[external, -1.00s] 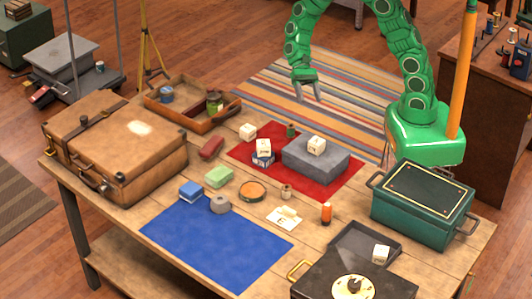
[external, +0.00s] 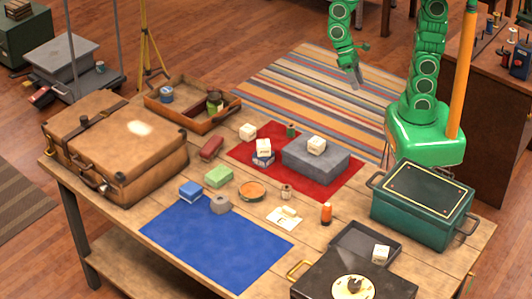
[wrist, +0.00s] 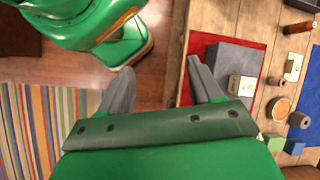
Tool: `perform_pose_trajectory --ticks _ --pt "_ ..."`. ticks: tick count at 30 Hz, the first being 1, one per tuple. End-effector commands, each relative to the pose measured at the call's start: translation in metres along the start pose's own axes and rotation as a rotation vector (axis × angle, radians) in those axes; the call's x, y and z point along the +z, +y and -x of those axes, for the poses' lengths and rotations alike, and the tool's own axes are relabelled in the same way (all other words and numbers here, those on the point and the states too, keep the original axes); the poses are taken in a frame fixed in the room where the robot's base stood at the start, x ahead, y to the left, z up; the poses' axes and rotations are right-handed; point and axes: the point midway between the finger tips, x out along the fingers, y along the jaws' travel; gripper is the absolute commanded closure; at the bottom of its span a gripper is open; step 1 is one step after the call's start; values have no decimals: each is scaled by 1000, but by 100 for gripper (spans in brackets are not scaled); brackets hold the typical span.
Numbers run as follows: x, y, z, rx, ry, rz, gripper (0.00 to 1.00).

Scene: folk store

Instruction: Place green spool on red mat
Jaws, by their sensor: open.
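The red mat (external: 335,189) lies on the far side of the wooden table and also shows in the wrist view (wrist: 200,42). A small dark green item (external: 291,130), which looks like the green spool, stands upright at the mat's back edge; I cannot tell whether its base is fully on it. I cannot make it out in the wrist view. My gripper (external: 357,78) is beyond the table's far edge, above the floor and rug, apart from the spool. In the wrist view its fingers (wrist: 160,70) are spread with nothing between them.
A grey box (external: 315,160) with a white letter cube on top stands on the mat. A suitcase (external: 115,150), a wooden tray (external: 190,125) and a green chest (external: 415,215) border the table. The blue mat (external: 215,245) is mostly clear.

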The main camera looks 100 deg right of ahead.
Motion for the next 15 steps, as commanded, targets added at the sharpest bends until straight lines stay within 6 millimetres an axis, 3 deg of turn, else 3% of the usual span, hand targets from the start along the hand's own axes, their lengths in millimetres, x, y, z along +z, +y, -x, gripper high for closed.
perform_pose_trajectory --ticks 6,15 --pt "35 17 1 106 77 134 36" --pt "73 47 4 244 182 304 36"
